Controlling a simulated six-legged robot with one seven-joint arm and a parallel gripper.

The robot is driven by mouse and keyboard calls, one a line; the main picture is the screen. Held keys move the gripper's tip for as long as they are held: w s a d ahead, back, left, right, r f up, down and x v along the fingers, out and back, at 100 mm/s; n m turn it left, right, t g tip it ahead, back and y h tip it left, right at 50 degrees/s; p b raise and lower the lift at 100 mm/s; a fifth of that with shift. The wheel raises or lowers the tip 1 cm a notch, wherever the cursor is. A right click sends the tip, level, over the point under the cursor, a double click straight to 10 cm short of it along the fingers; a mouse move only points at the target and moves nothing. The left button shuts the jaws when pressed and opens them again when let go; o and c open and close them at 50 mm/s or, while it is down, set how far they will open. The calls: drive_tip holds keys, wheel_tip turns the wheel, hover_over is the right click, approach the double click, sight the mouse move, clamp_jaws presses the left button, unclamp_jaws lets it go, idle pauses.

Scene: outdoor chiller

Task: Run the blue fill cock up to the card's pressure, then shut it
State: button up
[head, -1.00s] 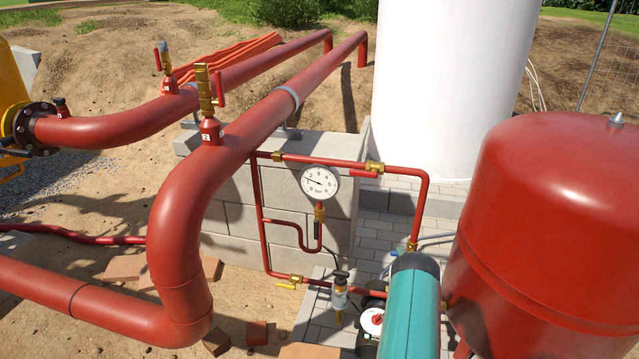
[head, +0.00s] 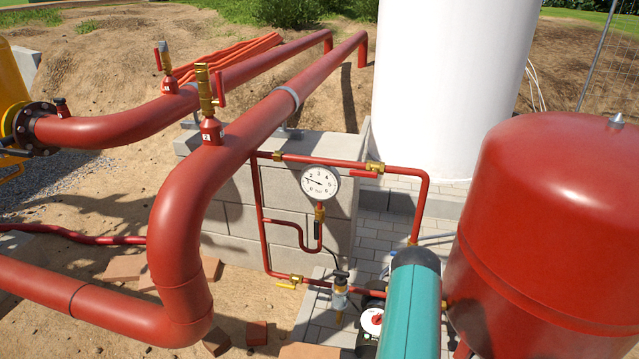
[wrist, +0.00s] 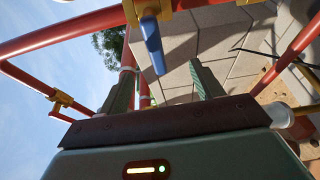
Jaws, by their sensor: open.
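The blue lever of the fill cock (wrist: 153,45) hangs from its brass body (wrist: 148,9) at the top of the wrist view. My gripper (wrist: 162,67) is open, with its fingers on either side of the lever's free end; contact cannot be told. In the head view my teal arm covers the lever and most of the cock. The round white pressure gauge (head: 320,182) stands on the red pipework in front of the block wall. Its needle points left and slightly up, near the 2; the exact reading is too small to tell. I cannot make out the card.
A red tank (head: 550,220) stands close on the right. A white tank (head: 445,80) is behind. Thick red pipes (head: 180,220) cross the left.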

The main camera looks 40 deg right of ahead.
drive_tip(key=shift+v, duration=1.55)
